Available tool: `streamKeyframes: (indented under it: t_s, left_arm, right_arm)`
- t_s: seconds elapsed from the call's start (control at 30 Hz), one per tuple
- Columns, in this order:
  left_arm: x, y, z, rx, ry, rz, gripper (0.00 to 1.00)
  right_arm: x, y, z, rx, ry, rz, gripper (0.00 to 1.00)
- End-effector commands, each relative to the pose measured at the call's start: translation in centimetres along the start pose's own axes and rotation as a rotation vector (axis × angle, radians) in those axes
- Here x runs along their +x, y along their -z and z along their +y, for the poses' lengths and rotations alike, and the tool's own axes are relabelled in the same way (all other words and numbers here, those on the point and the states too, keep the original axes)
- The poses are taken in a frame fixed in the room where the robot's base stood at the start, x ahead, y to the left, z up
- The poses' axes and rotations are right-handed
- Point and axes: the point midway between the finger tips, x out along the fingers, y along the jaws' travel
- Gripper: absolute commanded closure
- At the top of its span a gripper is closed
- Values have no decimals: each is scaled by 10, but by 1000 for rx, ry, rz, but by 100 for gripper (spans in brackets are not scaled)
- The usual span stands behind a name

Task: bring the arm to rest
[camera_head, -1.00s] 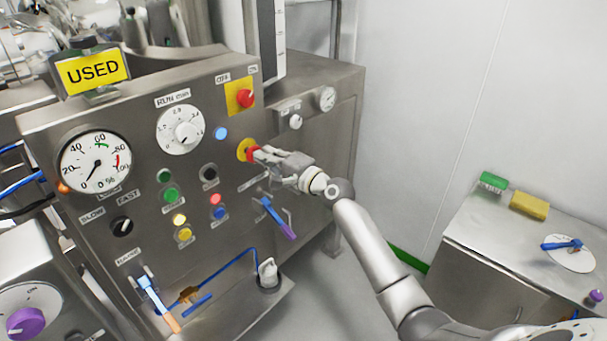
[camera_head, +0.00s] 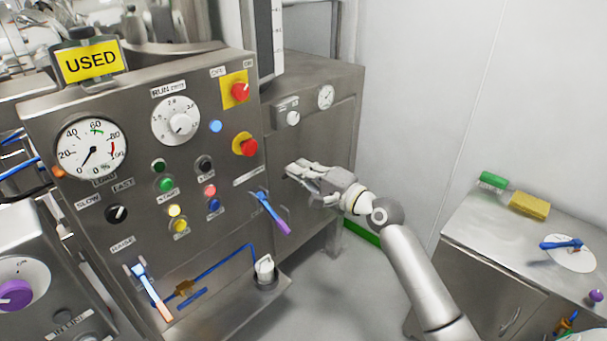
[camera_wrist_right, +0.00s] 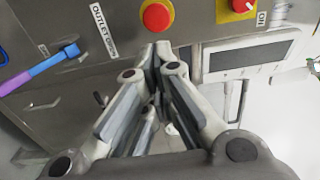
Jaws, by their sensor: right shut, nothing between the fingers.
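My right gripper (camera_head: 291,169) is shut and empty. It stands clear of the steel control panel (camera_head: 130,130), to the right of the red emergency button (camera_head: 246,144) on its yellow ring. In the right wrist view the fingers of my right gripper (camera_wrist_right: 156,46) meet at their tips, with the red button (camera_wrist_right: 157,15) just beyond them and nothing between them. My right arm (camera_head: 420,275) reaches in from the bottom right. My left gripper does not show in either view.
The panel carries a dial gauge (camera_head: 92,148), a red switch on a yellow plate (camera_head: 240,91) and a blue-purple lever (camera_head: 270,212). A steel cabinet (camera_head: 470,240) at right holds a green block (camera_head: 493,180) and a yellow block (camera_head: 529,204). Open floor lies between.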

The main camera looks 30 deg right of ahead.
Motion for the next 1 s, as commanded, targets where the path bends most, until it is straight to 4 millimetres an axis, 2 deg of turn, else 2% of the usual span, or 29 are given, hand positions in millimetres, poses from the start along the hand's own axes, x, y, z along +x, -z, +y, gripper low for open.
streamKeyframes:
  t_s: [0.2,0.57,0.67,0.77,0.83,0.87,0.9,0.97,1.0]
  left_arm:
    - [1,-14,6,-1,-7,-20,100]
    - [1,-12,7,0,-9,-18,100]
    - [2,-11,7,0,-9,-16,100]
    - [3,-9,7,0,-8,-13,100]
    - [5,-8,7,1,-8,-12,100]
    - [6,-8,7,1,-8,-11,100]
    - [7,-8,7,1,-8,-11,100]
    - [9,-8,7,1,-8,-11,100]
    - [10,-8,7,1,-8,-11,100]
  right_arm:
    - [-6,0,-1,0,0,0,100]
    - [-5,0,0,0,0,0,100]
    - [-5,1,6,-4,-11,5,100]
    - [-3,6,38,-26,-60,26,100]
    - [-3,11,77,-59,-123,51,100]
    - [-4,13,97,-79,-155,61,100]
    - [-6,15,127,-107,-205,74,100]
    - [-13,17,173,-156,-283,88,100]
    - [-19,17,204,-191,-337,93,100]
